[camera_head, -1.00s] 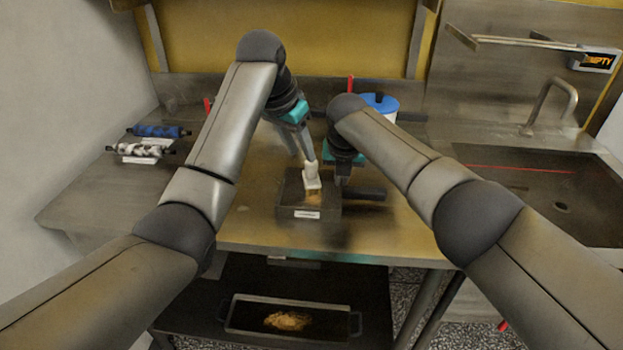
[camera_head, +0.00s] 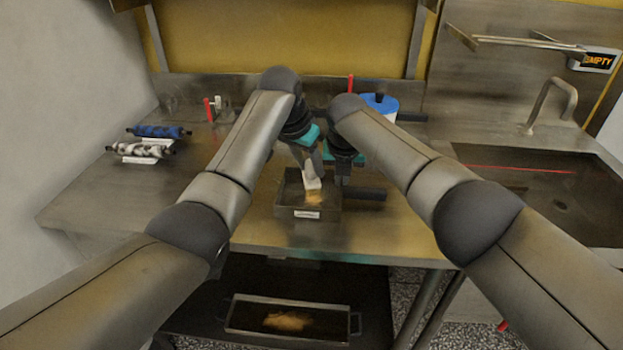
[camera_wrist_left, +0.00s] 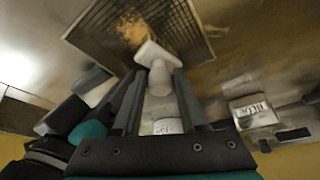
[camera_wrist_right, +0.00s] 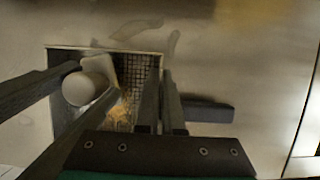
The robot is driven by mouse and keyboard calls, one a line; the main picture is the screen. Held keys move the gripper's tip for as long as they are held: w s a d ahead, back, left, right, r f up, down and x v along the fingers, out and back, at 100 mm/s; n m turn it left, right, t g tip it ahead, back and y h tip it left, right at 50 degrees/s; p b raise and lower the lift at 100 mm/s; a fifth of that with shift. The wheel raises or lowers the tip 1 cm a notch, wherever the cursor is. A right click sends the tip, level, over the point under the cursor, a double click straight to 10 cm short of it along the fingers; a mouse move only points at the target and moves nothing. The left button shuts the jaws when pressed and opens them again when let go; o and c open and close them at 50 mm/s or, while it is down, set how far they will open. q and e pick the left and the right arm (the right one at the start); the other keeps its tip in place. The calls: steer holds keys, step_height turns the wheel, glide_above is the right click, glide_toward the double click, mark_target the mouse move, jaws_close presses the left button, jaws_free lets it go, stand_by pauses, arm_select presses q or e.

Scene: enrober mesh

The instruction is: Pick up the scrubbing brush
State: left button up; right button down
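The scrubbing brush is white with a rounded handle. In the head view the brush (camera_head: 312,182) is tilted over the mesh frame (camera_head: 281,203). My left gripper (camera_head: 308,160) is shut on its handle; the left wrist view shows the brush (camera_wrist_left: 157,54) between the fingertips (camera_wrist_left: 159,76). The right wrist view shows the brush's handle (camera_wrist_right: 84,88) between the left fingers. Whether its head touches the mesh is unclear. My right gripper (camera_head: 343,181) is at the frame's right side; in the right wrist view its fingers (camera_wrist_right: 161,80) stand close together around the frame's right wall.
Brown crumbs (camera_head: 313,200) lie on the mesh. A pan (camera_head: 232,318) with a brown pile sits on the lower shelf. Blue and mottled rollers (camera_head: 159,131) lie at left. A blue-and-white container (camera_head: 385,105) stands behind my right arm, and a sink (camera_head: 560,200) is at right.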

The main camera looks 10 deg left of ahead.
mark_target(305, 183)
arm_select(q)
jaws_close()
steer(key=shift+r, duration=0.1)
stand_by(0.3)
steer(key=shift+r, duration=0.55)
steer(key=shift+s+a, duration=0.35)
steer(key=shift+s, duration=0.2)
steer(key=shift+s+a, duration=0.35)
steer(key=shift+s, duration=0.25)
steer(key=shift+s+a, duration=0.3)
steer(key=shift+s, duration=0.25)
step_height(305, 183, up, 14)
steer(key=shift+f, duration=0.1)
